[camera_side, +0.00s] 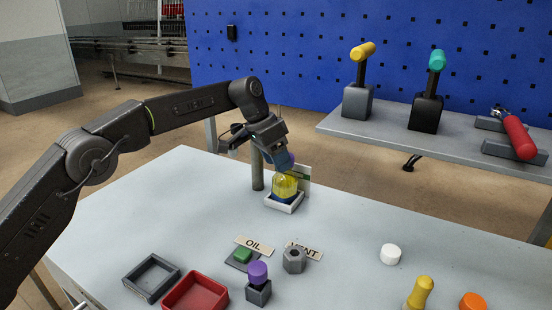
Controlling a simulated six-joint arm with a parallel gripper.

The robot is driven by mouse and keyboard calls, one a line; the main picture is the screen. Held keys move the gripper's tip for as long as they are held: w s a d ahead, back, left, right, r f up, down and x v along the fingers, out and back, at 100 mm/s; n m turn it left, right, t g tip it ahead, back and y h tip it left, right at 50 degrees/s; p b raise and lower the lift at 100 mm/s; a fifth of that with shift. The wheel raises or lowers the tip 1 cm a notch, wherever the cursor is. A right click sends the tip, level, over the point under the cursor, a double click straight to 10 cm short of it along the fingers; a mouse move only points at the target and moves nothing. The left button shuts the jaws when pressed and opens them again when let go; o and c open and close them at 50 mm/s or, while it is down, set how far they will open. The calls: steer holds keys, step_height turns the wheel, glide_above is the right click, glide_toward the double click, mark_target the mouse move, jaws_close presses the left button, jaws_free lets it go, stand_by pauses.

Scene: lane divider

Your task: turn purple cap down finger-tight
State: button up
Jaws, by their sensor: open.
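A clear jar of yellow liquid (284,186) stands upright in a small white square holder (284,204) near the back of the grey table. A bit of the purple cap (290,159) shows at the top of the jar, mostly hidden by my gripper. My gripper (281,164) points down over the jar's top, open, with its fingers at the cap. I cannot tell whether the fingers touch the cap or how it sits on the neck.
A grey post (257,170) stands just left of the jar. A purple-topped knob (258,273) on a dark block, a grey hex nut (294,260), a red tray (195,293) and a dark tray (151,276) are in front. A white cap (390,254) lies right; the table between is clear.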

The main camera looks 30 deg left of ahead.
steer(key=m, duration=0.2)
steer(key=w+a+m, duration=0.1)
steer(key=m, duration=0.2)
steer(key=shift+w+a+t, duration=0.1)
steer(key=shift+a+t, duration=0.05)
steer(key=shift+t, duration=0.25)
steer(key=shift+n+y, duration=0.3)
steer(key=shift+n, duration=0.5)
steer(key=shift+s+d+n+t, duration=0.2)
steer(key=shift+n+t, duration=0.2)
steer(key=shift+n, duration=0.4)
steer(key=shift+d+f+n+y, duration=0.15)
steer(key=shift+n+y, duration=0.25)
steer(key=shift+n, duration=0.5)
steer(key=shift+d, duration=0.1)
